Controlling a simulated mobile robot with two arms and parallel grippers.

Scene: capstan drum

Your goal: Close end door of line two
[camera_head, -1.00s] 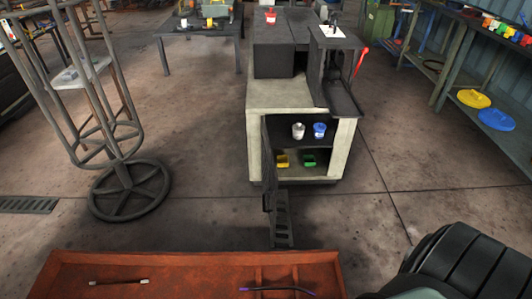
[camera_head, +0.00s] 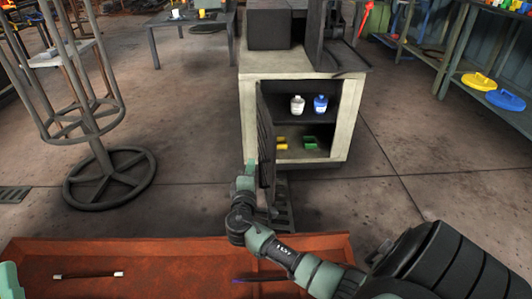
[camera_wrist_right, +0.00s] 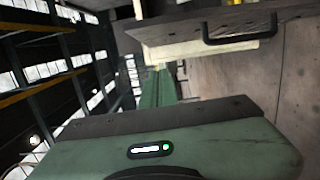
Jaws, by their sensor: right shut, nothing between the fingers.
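A dark end door (camera_head: 266,150) stands open on the left side of the pale cabinet (camera_head: 245,110), swung out toward me and seen nearly edge-on. My right gripper (camera_head: 249,167) is shut and empty, just left of the door; whether it touches the door I cannot tell. In the right wrist view, the shut green fingers (camera_wrist_right: 157,88) lie below a panel (camera_wrist_right: 185,28) with a dark bar handle (camera_wrist_right: 240,35), probably the door. My left gripper is not clearly shown; only a green part of mine shows at the lower left.
Inside the cabinet are a white container (camera_head: 297,104), a blue container (camera_head: 320,104), a yellow bin (camera_head: 282,143) and a green bin (camera_head: 311,143). A red-brown tray (camera_head: 190,262) lies in front. A round-based stand (camera_head: 110,185) is at left. Floor right of the cabinet is clear.

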